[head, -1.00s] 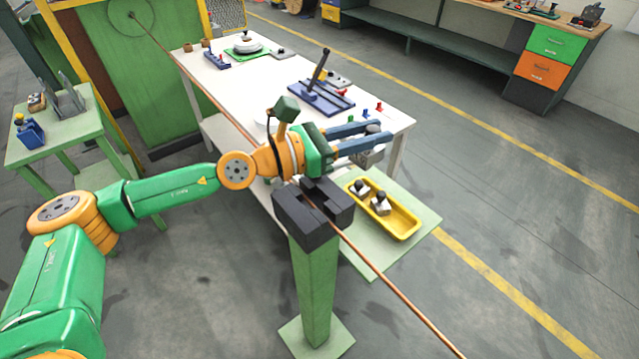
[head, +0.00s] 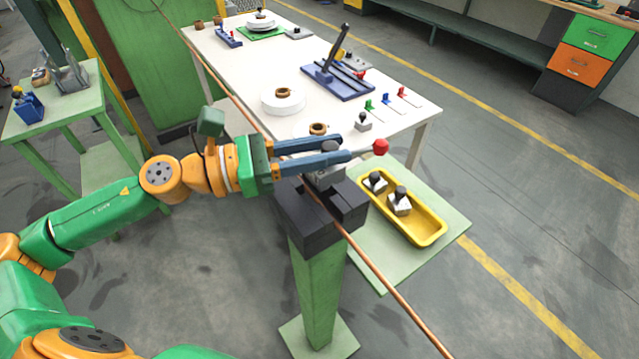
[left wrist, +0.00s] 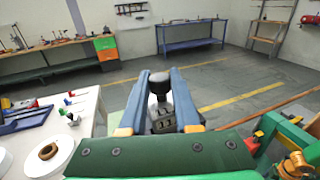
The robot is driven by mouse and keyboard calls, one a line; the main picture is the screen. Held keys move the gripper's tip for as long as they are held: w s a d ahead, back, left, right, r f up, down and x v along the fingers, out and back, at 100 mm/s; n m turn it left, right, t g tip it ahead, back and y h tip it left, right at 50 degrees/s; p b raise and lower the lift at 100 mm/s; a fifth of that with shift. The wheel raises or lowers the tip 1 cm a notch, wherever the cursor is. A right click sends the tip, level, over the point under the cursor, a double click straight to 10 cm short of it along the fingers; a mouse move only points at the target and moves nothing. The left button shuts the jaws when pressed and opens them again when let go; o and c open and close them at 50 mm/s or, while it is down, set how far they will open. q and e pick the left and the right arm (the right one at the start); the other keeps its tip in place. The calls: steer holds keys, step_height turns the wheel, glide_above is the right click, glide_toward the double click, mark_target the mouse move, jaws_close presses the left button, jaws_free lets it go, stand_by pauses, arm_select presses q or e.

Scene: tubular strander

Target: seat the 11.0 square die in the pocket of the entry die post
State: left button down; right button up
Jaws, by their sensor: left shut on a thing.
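My left gripper (head: 335,152) is shut on a grey die (head: 325,179) with a black knob (head: 330,146). The knob and die also show between the fingers in the left wrist view (left wrist: 160,84). My right gripper is not in view.
A copper-coloured rod (head: 395,298) runs through the post head. A red ball knob (head: 381,146) is just beyond the fingertips. A yellow tray (head: 430,237) holds two similar dies at right. Another knobbed piece (head: 363,124) stands on the white table (head: 232,75).

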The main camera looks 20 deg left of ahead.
mark_target(311, 174)
arm_select(q)
steer(key=shift+s+a+f, duration=0.15)
steer(key=shift+s+f, duration=0.1)
steer(key=shift+s, duration=0.2)
steer(key=f, duration=0.2)
steer(key=p, duration=0.1)
steer(key=shift+s+a+f, duration=0.2)
steer(key=shift+a+f, duration=0.05)
steer(key=shift+f, duration=0.4)
steer(key=c, duration=0.6)
jaws_free()
steer(key=shift+d, duration=0.1)
steer(key=shift+c, duration=0.2)
